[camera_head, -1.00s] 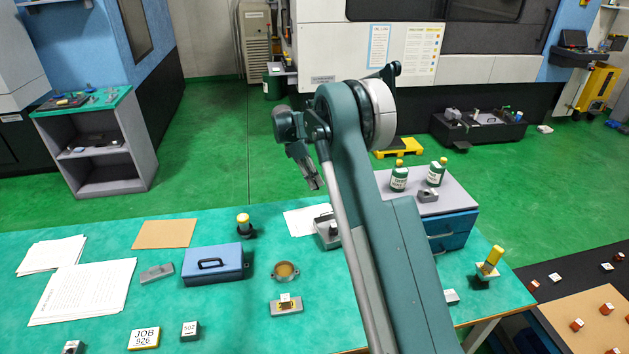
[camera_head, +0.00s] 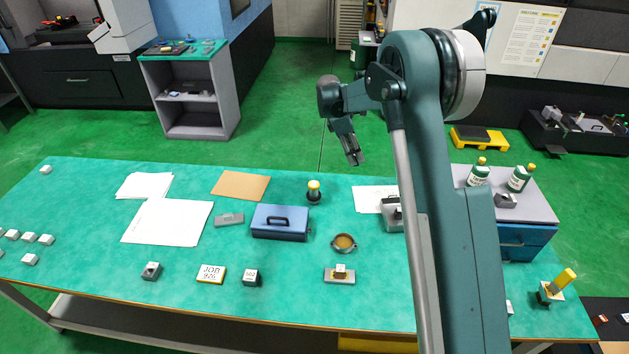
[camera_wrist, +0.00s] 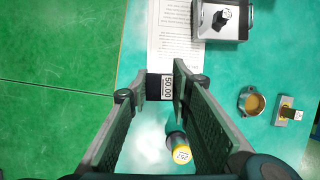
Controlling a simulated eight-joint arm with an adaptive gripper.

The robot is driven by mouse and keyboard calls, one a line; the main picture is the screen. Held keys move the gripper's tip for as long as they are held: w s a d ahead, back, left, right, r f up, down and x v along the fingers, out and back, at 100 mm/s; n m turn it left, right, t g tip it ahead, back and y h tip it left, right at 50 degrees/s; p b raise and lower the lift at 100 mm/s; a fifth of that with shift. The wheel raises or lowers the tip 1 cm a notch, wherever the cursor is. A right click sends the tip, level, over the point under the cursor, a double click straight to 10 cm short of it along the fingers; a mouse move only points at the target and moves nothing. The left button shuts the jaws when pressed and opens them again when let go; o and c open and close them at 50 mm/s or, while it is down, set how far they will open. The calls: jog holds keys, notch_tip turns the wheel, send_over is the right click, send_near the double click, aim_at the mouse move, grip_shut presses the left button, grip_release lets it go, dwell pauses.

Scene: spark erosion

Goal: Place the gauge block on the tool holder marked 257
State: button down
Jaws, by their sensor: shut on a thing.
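The gauge block (camera_wrist: 160,87), dark with a white label reading 50.00, is between my fingertips in the wrist view. My gripper (camera_wrist: 165,90) is shut on it. In the head view my gripper (camera_head: 354,157) hangs in the air above the back edge of the table. A dark holder with a yellow top (camera_head: 314,191) stands upright on the table below; a yellow-topped piece also shows in the wrist view (camera_wrist: 180,150), its mark too small to read. Another dark holder with a tilted yellow piece (camera_head: 552,289) stands at the right. I cannot read 257 anywhere.
On the green table (camera_head: 190,300) are a blue case (camera_head: 280,222), a round brass-coloured dish (camera_head: 344,243), a small block on a grey base (camera_head: 339,275), a JOB 926 plate (camera_head: 211,273), a dark block (camera_head: 251,278) and papers (camera_head: 168,221). Bottles stand on the blue drawer unit (camera_head: 525,243).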

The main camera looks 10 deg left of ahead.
jog(key=s+a+r+n+p, duration=0.1)
jog(key=s+a+r+p, duration=0.1)
jog(key=s+a, duration=0.2)
jog(key=s+a+r+n+t+p, duration=0.1)
jog(key=s+a+r, duration=0.2)
jog(key=a, duration=0.8)
jog(key=shift+s+a+r+n+t+y+p, duration=0.15)
jog(key=shift+s+r+n+t+y+p, duration=0.2)
jog(key=shift+s, duration=0.25)
jog(key=shift+f, duration=0.15)
send_over(314, 184)
jog(key=shift+w+f, duration=0.1)
jog(key=shift+f, duration=3)
jog(key=shift+f, duration=1.9)
jog(key=shift+f, duration=0.15)
jog(key=c, duration=2.1)
grip_release()
